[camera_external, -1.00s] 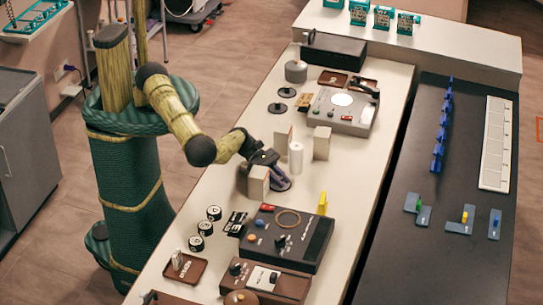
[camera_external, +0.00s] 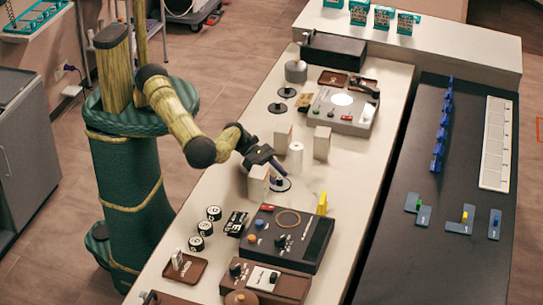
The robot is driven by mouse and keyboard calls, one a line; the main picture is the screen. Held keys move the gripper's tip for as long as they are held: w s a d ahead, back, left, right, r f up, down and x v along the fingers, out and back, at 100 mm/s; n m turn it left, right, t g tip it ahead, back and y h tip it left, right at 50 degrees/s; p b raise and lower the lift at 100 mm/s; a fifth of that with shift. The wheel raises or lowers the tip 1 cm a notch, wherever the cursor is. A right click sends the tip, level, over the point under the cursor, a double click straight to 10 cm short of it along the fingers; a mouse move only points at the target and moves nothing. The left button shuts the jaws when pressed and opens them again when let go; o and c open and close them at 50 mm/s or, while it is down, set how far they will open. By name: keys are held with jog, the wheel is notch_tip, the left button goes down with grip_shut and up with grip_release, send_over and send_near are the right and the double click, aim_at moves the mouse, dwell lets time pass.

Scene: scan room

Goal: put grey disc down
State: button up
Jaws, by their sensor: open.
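The grey disc (camera_external: 287,186), with a dark upright knob at its middle, lies flat on the pale bench top (camera_external: 345,200). My gripper (camera_external: 281,170) is just above it, pointing down and to the right. Its jaws are open and hold nothing that I can see. The fingers hide part of the knob and the disc's far side, so I cannot tell how wide the gap above the knob is.
Pale upright blocks stand close by, one left of the disc (camera_external: 258,182) and one at the right (camera_external: 322,143). A white cylinder (camera_external: 296,160) stands behind it. Two dark knobbed discs (camera_external: 277,107) lie farther back. A black console (camera_external: 310,250) is in front.

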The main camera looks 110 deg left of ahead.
jog(key=v, duration=0.3)
jog(key=shift+a, duration=0.1)
jog(key=shift+r+p, duration=0.3)
jog(key=shift+p, duration=0.35)
jog(key=shift+s+r+p, duration=0.1)
jog(key=shift+s+p, duration=0.05)
jog(key=shift+p, duration=0.7)
jog(key=p, duration=0.1)
jog(key=s+p, duration=0.1)
jog(key=p, duration=0.1)
jog(key=shift+a+r+p, duration=0.2)
jog(key=shift+a+p, duration=0.05)
jog(key=shift+p, duration=0.05)
jog(key=shift+s+p, duration=0.2)
jog(key=shift+p, duration=0.15)
jog(key=shift+f, duration=0.2)
jog(key=shift+o, duration=0.6)
